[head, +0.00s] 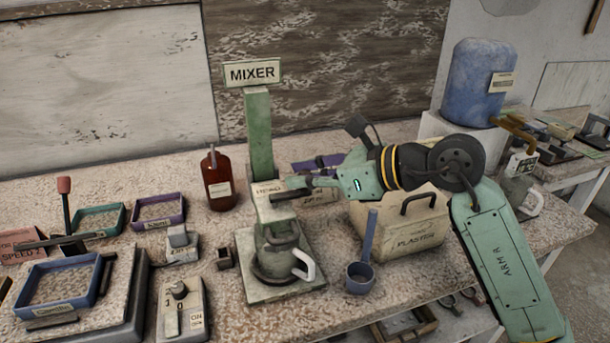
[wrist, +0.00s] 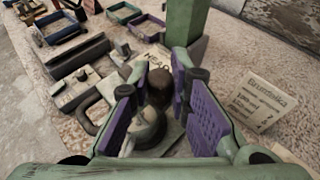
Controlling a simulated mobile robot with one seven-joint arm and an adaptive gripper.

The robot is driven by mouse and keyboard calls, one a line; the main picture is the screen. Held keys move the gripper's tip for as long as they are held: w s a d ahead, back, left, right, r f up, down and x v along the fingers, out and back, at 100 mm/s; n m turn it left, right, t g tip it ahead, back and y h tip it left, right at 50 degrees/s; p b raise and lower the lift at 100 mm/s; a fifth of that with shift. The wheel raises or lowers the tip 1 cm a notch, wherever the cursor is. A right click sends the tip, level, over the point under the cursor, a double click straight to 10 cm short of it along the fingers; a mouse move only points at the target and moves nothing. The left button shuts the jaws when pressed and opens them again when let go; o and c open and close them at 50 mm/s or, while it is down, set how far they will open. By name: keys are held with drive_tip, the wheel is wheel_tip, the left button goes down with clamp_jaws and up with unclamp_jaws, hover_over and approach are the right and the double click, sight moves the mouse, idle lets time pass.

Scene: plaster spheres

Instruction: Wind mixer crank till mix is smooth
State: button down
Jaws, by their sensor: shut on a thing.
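The mixer has a green post (head: 259,135) with a sign reading MIXER (head: 252,73) and a pale head block (head: 270,207) partway down. My gripper (head: 284,194) reaches in from the right at the height of the head block. In the wrist view its purple-padded fingers stand on either side of a dark brown knob (wrist: 159,89), which I take for the crank's grip, and are shut on it. The crank arm and the mix inside the pot cannot be made out.
A brown bottle (head: 217,181) stands behind left of the mixer. A plaster box (head: 405,228) and a blue scoop (head: 361,276) are to the right. A switch box (head: 181,312) and several small trays lie left. The bench's front edge is close.

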drive_tip(key=shift+w+b, duration=0.1)
drive_tip(key=shift+b, duration=0.2)
drive_tip(key=shift+w+a+r+n+g+h, duration=0.15)
drive_tip(key=shift+w+a+n+g, duration=0.5)
drive_tip(key=shift+n+g, duration=1.55)
drive_tip(key=shift+w+a+f+n+g+h, duration=0.15)
drive_tip(key=shift+w+a+n+g, duration=0.5)
drive_tip(key=shift+n+g, duration=1.5)
drive_tip(key=shift+w+a+r+n+g+h, duration=0.15)
drive_tip(key=shift+w+a+n+g, duration=0.5)
drive_tip(key=shift+n+g, duration=1.5)
drive_tip(key=shift+s+a+m+g, duration=0.2)
drive_tip(key=shift+m+g, duration=0.1)
drive_tip(key=shift+g, duration=0.2)
drive_tip(key=c, duration=1.5)
unclamp_jaws()
